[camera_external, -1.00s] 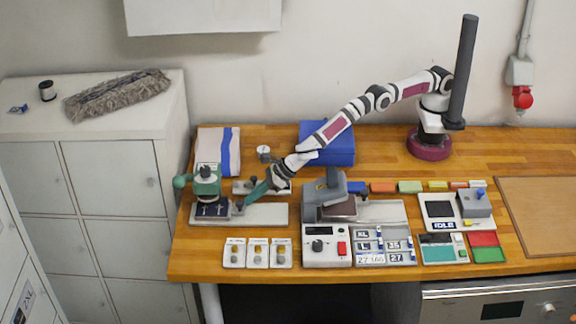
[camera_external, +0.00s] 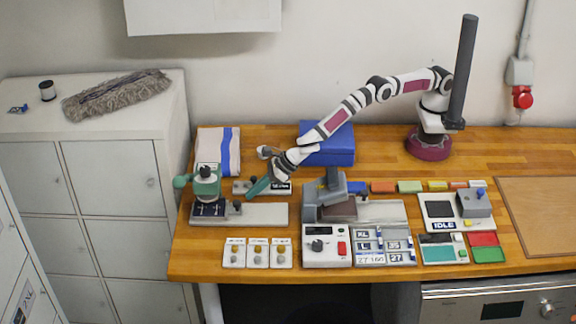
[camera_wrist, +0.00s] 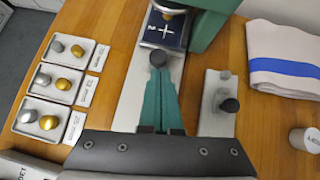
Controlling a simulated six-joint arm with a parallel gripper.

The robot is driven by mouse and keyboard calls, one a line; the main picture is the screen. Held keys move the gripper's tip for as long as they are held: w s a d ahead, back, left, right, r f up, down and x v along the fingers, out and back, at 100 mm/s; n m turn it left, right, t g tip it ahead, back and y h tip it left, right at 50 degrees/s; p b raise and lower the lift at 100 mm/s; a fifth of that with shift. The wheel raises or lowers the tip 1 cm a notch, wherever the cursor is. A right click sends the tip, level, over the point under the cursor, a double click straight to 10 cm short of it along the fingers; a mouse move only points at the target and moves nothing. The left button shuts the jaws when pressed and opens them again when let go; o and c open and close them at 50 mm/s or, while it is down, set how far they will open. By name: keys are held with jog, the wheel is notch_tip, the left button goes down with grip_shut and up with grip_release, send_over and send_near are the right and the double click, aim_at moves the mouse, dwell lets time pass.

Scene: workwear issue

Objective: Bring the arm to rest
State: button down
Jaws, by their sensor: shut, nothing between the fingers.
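My gripper (camera_external: 256,190) is at the left part of the bench, above the grey base plate of the green press (camera_external: 205,183). Its teal fingers are shut with nothing between them. In the wrist view my gripper (camera_wrist: 160,78) points toward a dark round knob (camera_wrist: 159,58) on that plate; I cannot tell the gap between them. A dark blue piece with a white cross mark (camera_wrist: 164,30) lies under the press head. My arm stretches left from its base at the back of the bench.
Three small trays with silver and gold buttons (camera_wrist: 60,80) lie at the front left. A small plate with a dark knob (camera_wrist: 228,104) and a folded white cloth with a blue stripe (camera_external: 215,150) are nearby. A blue box (camera_external: 330,140) and a grey press (camera_external: 325,200) stand near my arm.

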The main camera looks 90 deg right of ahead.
jog(key=a+v, duration=0.1)
jog(key=v, duration=0.6)
jog(key=s+d+r+m+g+h, duration=0.1)
jog(key=s+d+r+m, duration=0.35)
jog(key=d+m, duration=0.35)
jog(key=s+d+r+m+g+h, duration=0.1)
jog(key=s+d+r+m+g, duration=0.15)
jog(key=s+d+m, duration=0.55)
jog(key=s+d+r+m+g+h, duration=0.15)
jog(key=d+r+m, duration=0.35)
jog(key=d, duration=0.5)
jog(key=s+d+m+g, duration=0.1)
jog(key=s+d+m, duration=0.2)
jog(key=s+m, duration=0.4)
jog(key=s+d+m+g, duration=0.1)
jog(key=s+d+m, duration=0.35)
jog(key=s, duration=0.45)
jog(key=s+a+f+m+g+y, duration=0.1)
jog(key=s+m+y, duration=0.3)
jog(key=s+m, duration=0.7)
jog(key=s+a+g, duration=0.1)
jog(key=s, duration=0.2)
jog(key=shift+s+a, duration=0.35)
jog(key=shift+f, duration=0.1)
